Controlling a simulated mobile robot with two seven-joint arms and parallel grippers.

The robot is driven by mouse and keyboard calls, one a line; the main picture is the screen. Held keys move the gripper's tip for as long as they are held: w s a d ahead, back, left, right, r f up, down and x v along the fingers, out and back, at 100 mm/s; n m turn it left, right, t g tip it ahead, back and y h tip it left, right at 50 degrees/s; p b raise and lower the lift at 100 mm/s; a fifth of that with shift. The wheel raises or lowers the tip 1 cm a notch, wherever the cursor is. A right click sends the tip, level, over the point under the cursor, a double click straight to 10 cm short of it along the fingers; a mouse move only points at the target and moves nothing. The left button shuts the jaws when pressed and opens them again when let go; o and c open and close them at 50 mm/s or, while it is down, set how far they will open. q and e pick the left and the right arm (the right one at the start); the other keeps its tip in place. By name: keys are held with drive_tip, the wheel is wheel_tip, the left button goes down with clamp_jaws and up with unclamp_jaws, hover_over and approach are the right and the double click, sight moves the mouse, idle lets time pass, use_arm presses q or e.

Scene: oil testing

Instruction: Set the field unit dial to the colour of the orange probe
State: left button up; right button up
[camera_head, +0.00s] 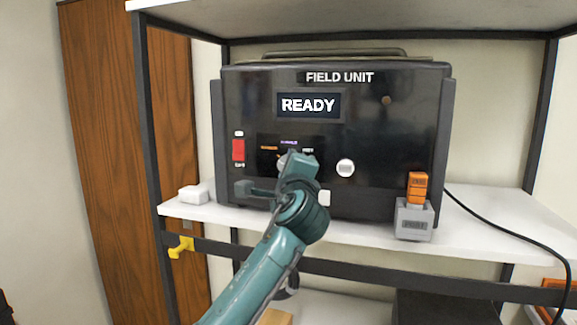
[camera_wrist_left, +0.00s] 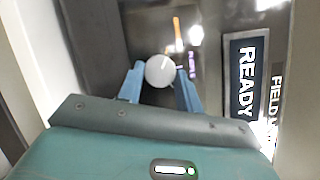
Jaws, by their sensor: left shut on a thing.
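The field unit (camera_head: 390,130) is a black box on the shelf, with a screen (camera_head: 308,105) reading READY. Its dial (camera_wrist_left: 159,71) is a pale round knob on the front panel, below small orange, purple and white labels (camera_head: 288,143). My left gripper (camera_head: 284,166) is at the dial; in the wrist view its two blue fingers stand on either side of the knob, shut on it. In the head view the gripper mostly hides the dial, and its exact pointing is unclear. The orange probe (camera_head: 418,186) stands upright in a grey holder (camera_head: 413,222) at the right. My right gripper is out of view.
A red switch (camera_head: 238,150) is left of the dial and a second white knob (camera_head: 345,168) right of it. A small white block (camera_head: 193,194) lies on the shelf (camera_head: 480,228). A black cable (camera_head: 510,237) runs off right. A yellow hook (camera_head: 181,247) hangs below.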

use_arm(q)
drive_tip(key=shift+n, duration=0.3)
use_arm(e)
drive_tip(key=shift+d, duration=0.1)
use_arm(q)
drive_tip(key=o, duration=1)
drive_tip(key=s+d+b, duration=0.1)
drive_tip(key=s+b, duration=0.2)
drive_tip(key=s, duration=1)
drive_tip(key=shift+f, duration=0.45)
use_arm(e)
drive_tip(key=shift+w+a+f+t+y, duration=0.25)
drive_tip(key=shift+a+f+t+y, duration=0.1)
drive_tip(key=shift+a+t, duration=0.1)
use_arm(q)
drive_tip(key=shift+s+d, duration=0.1)
